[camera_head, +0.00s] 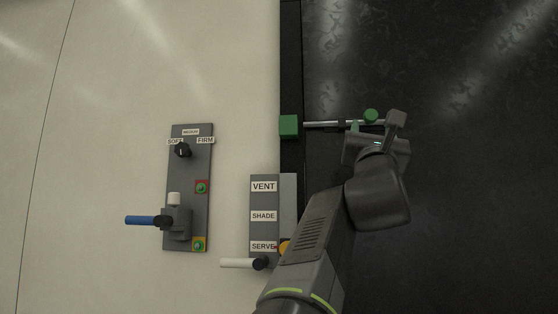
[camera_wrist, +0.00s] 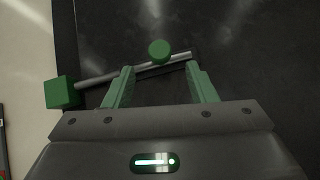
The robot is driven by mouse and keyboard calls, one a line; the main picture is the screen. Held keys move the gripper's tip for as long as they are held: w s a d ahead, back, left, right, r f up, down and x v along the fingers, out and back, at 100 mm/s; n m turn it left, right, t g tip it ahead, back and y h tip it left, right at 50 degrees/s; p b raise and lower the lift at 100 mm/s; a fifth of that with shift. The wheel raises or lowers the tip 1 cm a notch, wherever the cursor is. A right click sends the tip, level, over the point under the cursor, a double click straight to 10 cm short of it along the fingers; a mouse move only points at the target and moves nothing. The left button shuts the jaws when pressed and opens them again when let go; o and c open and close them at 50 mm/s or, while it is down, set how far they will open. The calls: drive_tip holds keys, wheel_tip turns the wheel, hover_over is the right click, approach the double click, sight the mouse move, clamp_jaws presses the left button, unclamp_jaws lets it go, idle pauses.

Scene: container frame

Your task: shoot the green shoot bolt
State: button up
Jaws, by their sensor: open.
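The green shoot bolt has a thin metal rod (camera_head: 320,124) with a round green knob (camera_head: 371,115) near its right end. A green block (camera_head: 288,126) sits on the black frame strip at the rod's left end. I cannot tell whether the rod enters the block or only meets its face. In the wrist view are the knob (camera_wrist: 159,50), the rod (camera_wrist: 98,78) and the block (camera_wrist: 62,92). My gripper (camera_wrist: 160,76) is open and empty, its green fingers either side of the knob's line, with the knob just beyond the tips. My gripper (camera_head: 374,127) also shows in the head view.
A grey panel (camera_head: 187,235) with a blue lever (camera_head: 141,220), a dark knob (camera_head: 183,150) and green buttons is on the pale wall at left. A second panel (camera_head: 262,201) reads VENT, SHADE, SERVE, with a white lever (camera_head: 238,263) below, close to my arm. The dark surface at right is clear.

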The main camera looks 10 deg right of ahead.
sight(371, 121)
drive_tip(key=p+x, duration=0.3)
drive_tip(key=x, duration=0.4)
drive_tip(key=shift+w+r, duration=0.1)
drive_tip(key=shift+r, duration=0.1)
drive_tip(key=shift+c, duration=0.2)
drive_tip(key=shift+f, duration=0.1)
clamp_jaws()
